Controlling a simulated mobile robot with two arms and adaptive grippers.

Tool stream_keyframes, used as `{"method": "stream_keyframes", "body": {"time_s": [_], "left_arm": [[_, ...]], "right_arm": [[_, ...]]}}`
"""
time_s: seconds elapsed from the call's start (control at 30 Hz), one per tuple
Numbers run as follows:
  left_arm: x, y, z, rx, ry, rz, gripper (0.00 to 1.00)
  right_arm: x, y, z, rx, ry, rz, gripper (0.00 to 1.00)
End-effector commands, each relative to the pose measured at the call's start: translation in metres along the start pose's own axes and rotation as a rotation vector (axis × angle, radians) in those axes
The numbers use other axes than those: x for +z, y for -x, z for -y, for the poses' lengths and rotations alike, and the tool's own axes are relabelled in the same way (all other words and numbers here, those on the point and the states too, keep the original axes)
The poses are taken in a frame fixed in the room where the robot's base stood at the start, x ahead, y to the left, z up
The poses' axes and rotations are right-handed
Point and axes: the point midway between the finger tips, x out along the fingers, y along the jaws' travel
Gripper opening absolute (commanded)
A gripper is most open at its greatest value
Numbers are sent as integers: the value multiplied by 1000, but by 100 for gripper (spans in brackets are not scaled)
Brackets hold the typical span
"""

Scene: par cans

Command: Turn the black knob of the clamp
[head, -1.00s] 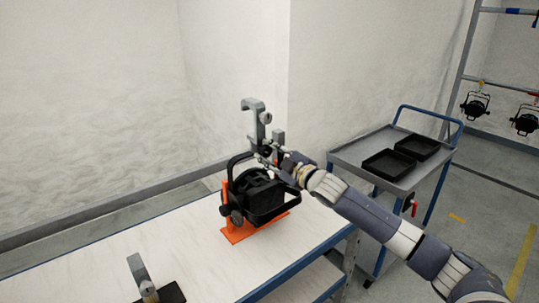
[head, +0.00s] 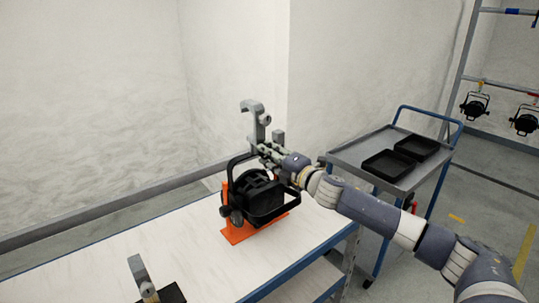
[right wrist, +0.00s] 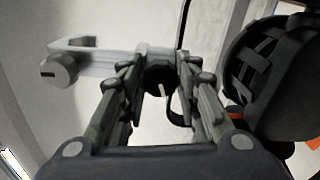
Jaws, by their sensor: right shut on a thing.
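The grey hook clamp (head: 251,118) stands upright above the black par can (head: 262,196), which sits in an orange stand (head: 233,236) on the table. The clamp also shows in the right wrist view (right wrist: 100,57), with the par can (right wrist: 262,70) to the right. My right gripper (head: 267,150) is at the lower part of the clamp. In the right wrist view, the black knob (right wrist: 158,78) lies between the fingertips, and my right gripper (right wrist: 160,85) is shut on it. In the head view the fingers hide the knob.
The white-topped table (head: 130,246) has free room left of the stand. A grey cart (head: 350,155) with black trays stands right. Par cans (head: 474,107) hang on a rack behind.

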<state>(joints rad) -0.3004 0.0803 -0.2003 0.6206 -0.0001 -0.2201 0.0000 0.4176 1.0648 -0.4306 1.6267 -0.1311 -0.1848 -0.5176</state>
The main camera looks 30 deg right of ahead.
Motion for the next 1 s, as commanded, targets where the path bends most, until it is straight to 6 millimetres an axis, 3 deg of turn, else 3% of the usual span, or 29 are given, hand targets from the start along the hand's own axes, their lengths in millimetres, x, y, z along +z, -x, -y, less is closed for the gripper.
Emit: {"method": "stream_keyframes", "body": {"time_s": [0.33,0.87,0.9,1.0], "left_arm": [[0,2,0,0,1,0,40],[0,2,0,0,1,0,40],[0,2,0,0,1,0,40],[0,2,0,0,1,0,40]], "right_arm": [[0,0,0,0,139,1,6],[0,0,-1,0,164,1,6],[0,0,-1,1,164,1,32],[0,0,-1,1,163,1,51]]}}
